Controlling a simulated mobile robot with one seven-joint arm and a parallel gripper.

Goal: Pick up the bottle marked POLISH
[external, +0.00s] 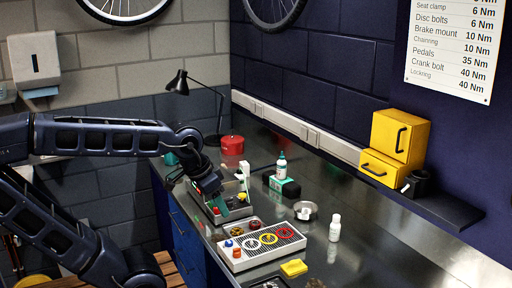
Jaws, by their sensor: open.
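Two bottles show on the metal bench. A white bottle with a teal label (281,166) stands toward the back, beside a dark object. A plain white bottle (335,228) stands upright nearer the front right. Lettering on either is too small to read, so I cannot tell which is marked POLISH. My gripper (221,207) points down over a metal tray (238,214) at the bench's left side, apart from both bottles. It is open, though its fingers are small and partly lost against the tray's contents.
A grey rack with coloured rings (288,236) lies in front of the tray. A yellow block (293,268), a round metal dish (306,210), a red pot (232,145) and a black lamp (178,83) stand around. Yellow boxes (400,137) sit on the right ledge. The bench's right side is clear.

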